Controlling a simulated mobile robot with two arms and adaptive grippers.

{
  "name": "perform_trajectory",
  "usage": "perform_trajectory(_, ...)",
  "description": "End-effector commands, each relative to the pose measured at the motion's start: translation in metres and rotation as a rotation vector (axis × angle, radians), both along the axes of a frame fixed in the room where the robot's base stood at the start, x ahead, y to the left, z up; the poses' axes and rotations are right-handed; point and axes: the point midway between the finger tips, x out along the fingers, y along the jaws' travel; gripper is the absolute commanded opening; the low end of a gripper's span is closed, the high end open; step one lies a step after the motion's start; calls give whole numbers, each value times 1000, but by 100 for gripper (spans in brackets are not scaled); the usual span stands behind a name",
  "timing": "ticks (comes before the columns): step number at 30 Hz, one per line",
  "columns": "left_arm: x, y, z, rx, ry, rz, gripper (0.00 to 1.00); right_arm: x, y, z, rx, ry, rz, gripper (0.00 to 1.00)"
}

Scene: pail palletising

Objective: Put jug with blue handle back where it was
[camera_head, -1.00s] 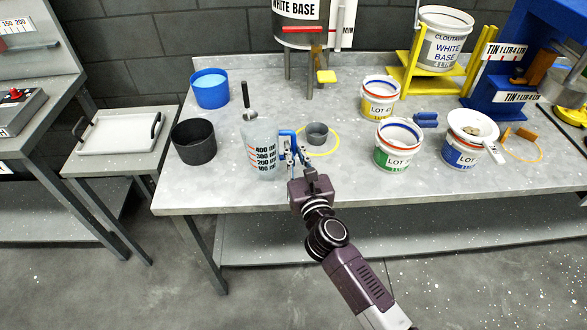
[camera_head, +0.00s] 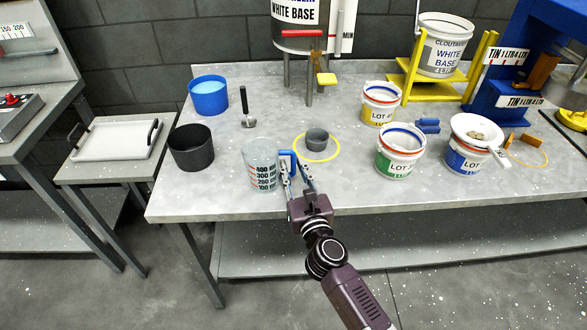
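The clear jug with the blue handle (camera_head: 261,168) stands upright near the front edge of the grey bench, left of the middle. Its blue handle (camera_head: 287,157) faces right, towards my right gripper. My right gripper (camera_head: 297,179) is open, its two fingers spread just right of the jug. The left finger overlaps the lower part of the handle; I cannot tell whether it touches. My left gripper is not in view.
A black pot (camera_head: 191,151) stands left of the jug, with a blue tub (camera_head: 209,99) and a black-handled tool (camera_head: 245,106) behind. A small grey cup (camera_head: 317,140) stands in a yellow ring. Lot pails (camera_head: 398,160) stand to the right.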

Motion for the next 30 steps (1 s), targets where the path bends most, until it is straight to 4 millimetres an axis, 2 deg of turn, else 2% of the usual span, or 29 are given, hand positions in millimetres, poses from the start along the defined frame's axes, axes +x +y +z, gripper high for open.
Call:
perform_trajectory(12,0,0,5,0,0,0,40,-3,0,4,1,1,1,27)
perform_trajectory(17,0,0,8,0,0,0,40,-29,-5,4,1,3,0,27)
perform_trajectory(24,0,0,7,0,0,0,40,-78,-15,1,1,3,1,27)
perform_trajectory(30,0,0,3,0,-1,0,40,-107,-21,2,0,1,0,27)
